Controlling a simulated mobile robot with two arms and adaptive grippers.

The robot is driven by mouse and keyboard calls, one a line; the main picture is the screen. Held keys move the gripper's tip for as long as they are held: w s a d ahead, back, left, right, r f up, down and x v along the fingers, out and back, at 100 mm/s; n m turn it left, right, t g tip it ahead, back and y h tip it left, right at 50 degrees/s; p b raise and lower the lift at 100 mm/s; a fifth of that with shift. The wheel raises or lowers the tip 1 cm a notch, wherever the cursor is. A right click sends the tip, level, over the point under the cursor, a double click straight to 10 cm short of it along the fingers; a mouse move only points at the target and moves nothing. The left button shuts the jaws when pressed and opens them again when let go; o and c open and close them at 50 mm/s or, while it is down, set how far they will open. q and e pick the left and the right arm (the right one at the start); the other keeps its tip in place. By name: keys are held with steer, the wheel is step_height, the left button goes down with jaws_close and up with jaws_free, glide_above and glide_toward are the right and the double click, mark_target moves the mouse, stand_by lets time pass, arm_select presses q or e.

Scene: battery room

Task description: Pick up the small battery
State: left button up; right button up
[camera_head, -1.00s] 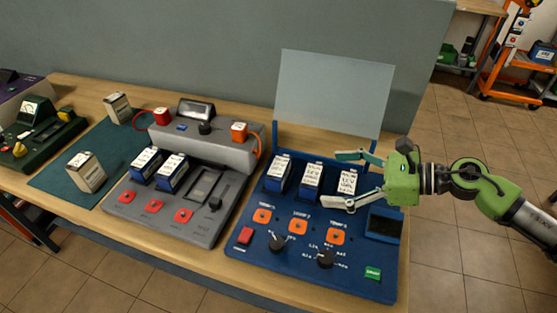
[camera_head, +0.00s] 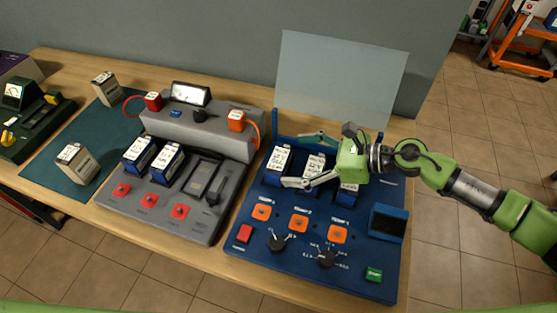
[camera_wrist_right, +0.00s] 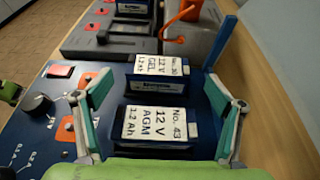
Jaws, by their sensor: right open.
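Several blue batteries with white label tops stand in the two testers. The blue tester (camera_head: 300,270) holds a left battery (camera_head: 278,160), a middle one (camera_head: 315,163) and a right one (camera_head: 348,190), partly hidden by my gripper. My right gripper (camera_head: 302,160) is open above them, its fingers on either side of the middle battery's place. In the wrist view, my open fingers (camera_wrist_right: 157,85) flank a "12 V AGM No. 43" battery (camera_wrist_right: 155,124) and a "12 V GEL No. 30" battery (camera_wrist_right: 160,66) beyond it. I cannot tell whether they touch. My left gripper is not in view.
The grey tester (camera_head: 150,213) holds two more blue batteries (camera_head: 153,158). A clear panel (camera_head: 335,80) rises behind the blue tester. A dark green meter (camera_head: 30,115) is at far left.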

mark_target(280, 158)
steer(key=shift+w+a+p, duration=0.15)
steer(key=shift+a+p, duration=0.65)
steer(key=shift+a, duration=0.2)
steer(key=x, duration=0.2)
steer(key=shift+a+f+p, duration=0.15)
steer(key=shift+f+p, duration=0.05)
steer(key=shift+p, duration=0.2)
steer(key=shift+w+a+f, duration=0.15)
steer(key=shift+a, duration=0.15)
steer(key=shift+f, duration=0.1)
steer(key=c, duration=1.7)
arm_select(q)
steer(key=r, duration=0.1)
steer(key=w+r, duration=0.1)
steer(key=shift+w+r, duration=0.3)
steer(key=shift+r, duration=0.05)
arm_select(e)
steer(key=shift+w, duration=0.1)
